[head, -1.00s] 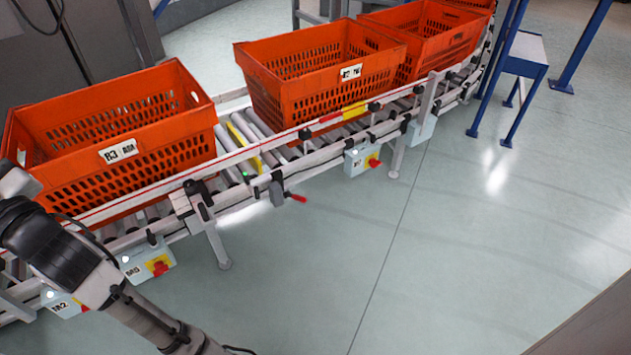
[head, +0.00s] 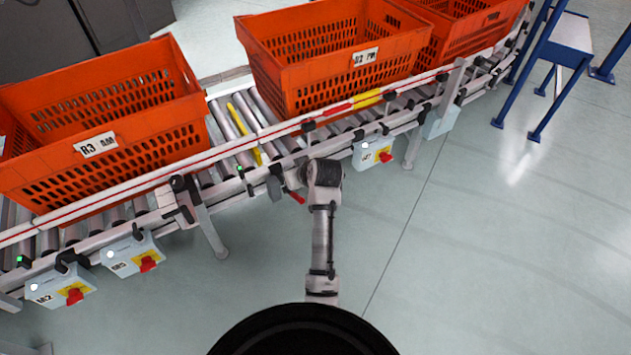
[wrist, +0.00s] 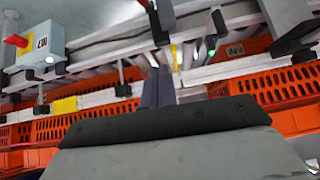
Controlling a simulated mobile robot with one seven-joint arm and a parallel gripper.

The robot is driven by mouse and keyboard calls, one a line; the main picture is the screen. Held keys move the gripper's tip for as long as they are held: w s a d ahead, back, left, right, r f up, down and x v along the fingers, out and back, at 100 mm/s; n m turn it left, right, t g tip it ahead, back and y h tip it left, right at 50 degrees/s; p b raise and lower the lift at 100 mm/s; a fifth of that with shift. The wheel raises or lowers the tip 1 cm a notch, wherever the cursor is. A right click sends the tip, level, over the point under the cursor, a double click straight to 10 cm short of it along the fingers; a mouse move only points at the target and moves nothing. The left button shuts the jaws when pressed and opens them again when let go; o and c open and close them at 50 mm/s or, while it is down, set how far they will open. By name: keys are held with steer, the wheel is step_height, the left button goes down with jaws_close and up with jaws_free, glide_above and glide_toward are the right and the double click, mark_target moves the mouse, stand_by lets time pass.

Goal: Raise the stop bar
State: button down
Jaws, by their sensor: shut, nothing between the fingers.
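A yellow bar (head: 244,127), which looks like the stop bar, lies among the rollers between two totes; it appears low, about level with the rollers. A grey lever body (head: 274,188) with a red handle (head: 296,196) sits on the near rail beside it. My gripper (wrist: 158,85) shows in the wrist view as dark fingers closed together and empty, pointing at the conveyor's side. In the head view my wrist hides the fingers, just right of the red handle. A bit of red (wrist: 145,3) at the wrist view's top edge may be that handle.
An orange tote (head: 98,145) stands left of the yellow bar and another tote (head: 362,57) right of it. Control boxes (head: 372,153) with red knobs hang from the near rail. A green light (wrist: 211,50) glows on the rail. The floor in front is clear.

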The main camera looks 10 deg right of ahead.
steer(key=shift+s+d+f, duration=0.25)
steer(key=shift+d+f, duration=0.45)
steer(key=shift+d, duration=0.25)
glide_above(298, 195)
steer(key=w, duration=0.2)
steer(key=f, duration=0.7)
steer(key=shift+a+f, duration=0.25)
steer(key=shift+a, duration=0.1)
steer(key=shift+s+d+f, duration=0.2)
steer(key=shift+s+f, duration=0.5)
steer(key=shift+f, duration=0.35)
steer(key=shift+s+d+f, duration=0.15)
steer(key=shift+s+f, duration=0.25)
steer(key=shift+f, duration=0.2)
steer(key=shift+f, duration=0.2)
